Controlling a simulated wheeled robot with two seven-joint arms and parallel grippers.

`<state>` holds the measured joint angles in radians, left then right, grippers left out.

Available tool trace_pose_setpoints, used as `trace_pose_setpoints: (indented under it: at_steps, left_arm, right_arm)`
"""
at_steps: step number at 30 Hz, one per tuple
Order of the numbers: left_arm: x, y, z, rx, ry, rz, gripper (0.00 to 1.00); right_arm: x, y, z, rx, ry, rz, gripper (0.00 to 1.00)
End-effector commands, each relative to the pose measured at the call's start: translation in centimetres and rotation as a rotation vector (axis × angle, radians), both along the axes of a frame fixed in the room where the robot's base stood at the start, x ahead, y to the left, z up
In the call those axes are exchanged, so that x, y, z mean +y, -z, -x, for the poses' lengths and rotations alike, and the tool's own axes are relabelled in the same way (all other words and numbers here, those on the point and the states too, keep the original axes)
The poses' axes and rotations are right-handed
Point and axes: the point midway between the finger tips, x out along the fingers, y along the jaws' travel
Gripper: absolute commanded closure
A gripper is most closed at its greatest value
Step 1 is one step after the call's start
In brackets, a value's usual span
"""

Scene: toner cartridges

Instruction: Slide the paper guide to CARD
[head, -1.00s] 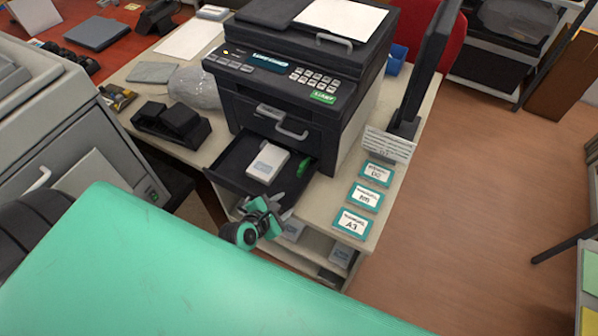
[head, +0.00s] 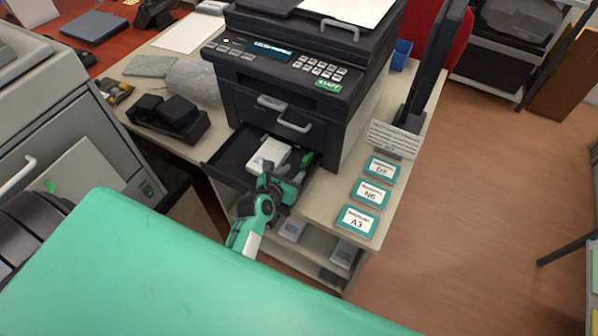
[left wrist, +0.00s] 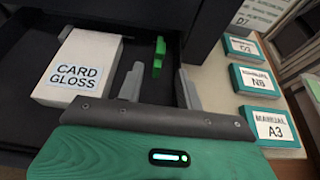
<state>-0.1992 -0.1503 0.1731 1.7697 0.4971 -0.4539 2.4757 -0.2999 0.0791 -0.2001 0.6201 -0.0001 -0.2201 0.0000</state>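The green paper guide (head: 305,159) stands in the pulled-out dark paper tray (head: 226,164) of the printer. It also shows in the left wrist view (left wrist: 158,56), just beyond and between my fingertips. A white stack marked CARD GLOSS (left wrist: 79,68) lies in the tray to the left of the guide, and shows in the head view (head: 268,153). My left gripper (head: 285,172) is over the tray's front edge. Its two fingers (left wrist: 161,82) are apart with nothing between them. Contact with the guide is not visible. Scale markings for the guide are not readable. My right gripper is not in view.
The black printer (head: 290,100) stands above the tray. Teal-framed cards, including A3 (head: 356,223), lie on the desk to the right. A black monitor (head: 430,70) stands at right. A black device (head: 170,118) sits left of the printer.

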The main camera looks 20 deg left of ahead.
Motion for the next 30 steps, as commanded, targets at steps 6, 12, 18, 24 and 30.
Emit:
trace_pose_setpoints:
  at_steps: [6,12,18,24,30]
  left_arm:
    - [-0.2,1.6,-2.8,0.0,0.001,-0.001,0.64]
    - [-0.3,1.9,-4.1,0.001,0.0,0.0,0.64]
    - [-0.4,1.8,-4.4,0.001,0.0,0.0,0.64]
    - [-0.4,1.8,-4.4,0.001,0.0,0.0,0.72]
    - [-0.4,1.8,-4.3,0.002,0.0,0.0,1.0]
  right_arm:
    - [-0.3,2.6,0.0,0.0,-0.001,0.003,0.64]
    - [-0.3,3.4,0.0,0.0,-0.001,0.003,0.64]
    - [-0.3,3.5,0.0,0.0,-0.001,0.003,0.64]
    - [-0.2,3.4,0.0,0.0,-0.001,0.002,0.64]
    - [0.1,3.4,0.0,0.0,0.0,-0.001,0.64]
